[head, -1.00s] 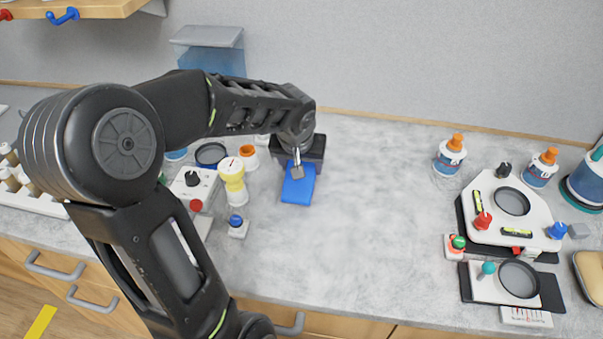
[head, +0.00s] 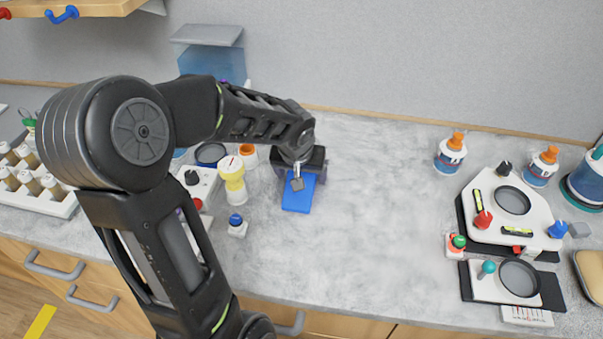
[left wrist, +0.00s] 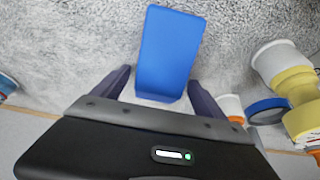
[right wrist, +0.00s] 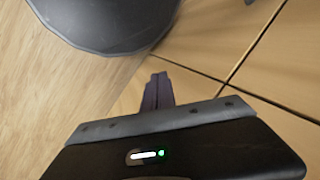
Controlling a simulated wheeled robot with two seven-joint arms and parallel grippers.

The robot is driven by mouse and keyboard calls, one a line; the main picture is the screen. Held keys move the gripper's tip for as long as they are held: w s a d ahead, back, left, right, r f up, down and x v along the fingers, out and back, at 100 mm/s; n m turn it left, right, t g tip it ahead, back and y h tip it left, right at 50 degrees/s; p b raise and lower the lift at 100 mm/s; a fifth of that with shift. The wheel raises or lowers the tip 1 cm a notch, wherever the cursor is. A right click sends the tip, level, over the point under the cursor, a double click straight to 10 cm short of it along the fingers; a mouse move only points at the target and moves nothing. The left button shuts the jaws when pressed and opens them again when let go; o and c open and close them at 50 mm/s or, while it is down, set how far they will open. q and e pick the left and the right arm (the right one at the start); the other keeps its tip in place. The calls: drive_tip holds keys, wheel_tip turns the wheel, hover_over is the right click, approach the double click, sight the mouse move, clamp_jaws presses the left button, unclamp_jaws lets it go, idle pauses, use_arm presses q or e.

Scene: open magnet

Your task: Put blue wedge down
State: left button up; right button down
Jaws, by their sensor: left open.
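The blue wedge (head: 300,196) lies on the grey marbled worktop, just in front of my left gripper in the head view. In the left wrist view the wedge (left wrist: 168,55) lies between and beyond the two fingers of my left gripper (left wrist: 160,88). The fingers are apart, with a gap on each side of the wedge's near end. My left gripper's fingertips are mostly hidden by its own body in the head view. My right gripper (right wrist: 157,88) shows only in the right wrist view, with its fingers together and nothing between them, above the floor by the drawer fronts.
A yellow and white bottle (head: 232,180) and a small blue-knobbed piece (head: 237,225) stand left of the wedge. White devices with knobs (head: 510,205) and orange-capped bottles (head: 451,153) stand at the right. The worktop between is clear.

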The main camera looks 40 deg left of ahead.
sight(298, 194)
use_arm(q)
drive_tip(key=shift+r, duration=0.3)
drive_tip(key=b+v, duration=0.1)
drive_tip(key=v, duration=1)
drive_tip(key=shift+s+r, duration=0.2)
drive_tip(key=shift+r, duration=0.15)
